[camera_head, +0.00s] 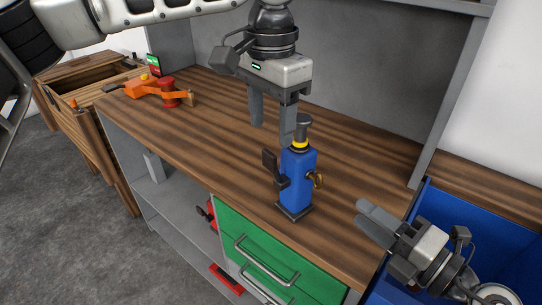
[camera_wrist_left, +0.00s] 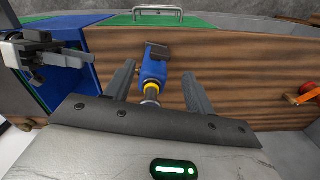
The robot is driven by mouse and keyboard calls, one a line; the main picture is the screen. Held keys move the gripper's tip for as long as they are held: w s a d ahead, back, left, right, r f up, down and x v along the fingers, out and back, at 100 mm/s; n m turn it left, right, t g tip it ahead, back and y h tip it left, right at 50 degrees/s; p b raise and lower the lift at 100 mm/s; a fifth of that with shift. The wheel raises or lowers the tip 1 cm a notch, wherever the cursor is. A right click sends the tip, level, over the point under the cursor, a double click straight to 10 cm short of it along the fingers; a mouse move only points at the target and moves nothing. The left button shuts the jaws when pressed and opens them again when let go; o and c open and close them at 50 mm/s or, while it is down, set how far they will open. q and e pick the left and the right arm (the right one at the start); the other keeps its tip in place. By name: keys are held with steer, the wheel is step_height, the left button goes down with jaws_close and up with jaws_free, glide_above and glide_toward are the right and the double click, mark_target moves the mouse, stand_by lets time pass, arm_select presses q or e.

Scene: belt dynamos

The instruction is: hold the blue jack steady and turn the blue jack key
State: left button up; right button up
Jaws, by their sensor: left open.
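The blue jack (camera_head: 297,175) stands upright on the wooden bench near its front edge, with a yellow ring and grey post on top. A brass key-like knob (camera_head: 319,180) sticks out of its right side; a dark lever (camera_head: 270,163) is on its left side. My left gripper (camera_head: 272,130) is open above and behind the jack, pointing down. In the left wrist view the jack (camera_wrist_left: 154,68) appears between the spread fingers, with no contact visible. My right gripper (camera_head: 374,219) is to the right of the jack, apart from it; its finger gap is unclear. It also shows in the left wrist view (camera_wrist_left: 76,57).
An orange tool with a red cylinder (camera_head: 170,94) lies at the far left of the bench (camera_head: 215,125). Green drawers (camera_head: 262,255) are under the front edge. A blue bin (camera_head: 485,220) stands at the right. A grey panel (camera_head: 360,75) closes the back.

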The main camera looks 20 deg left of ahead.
mark_target(271, 152)
arm_select(q)
step_height(271, 152, down, 9)
steer(key=shift+r, duration=0.1)
stand_by(0.3)
jaws_close()
stand_by(1.3)
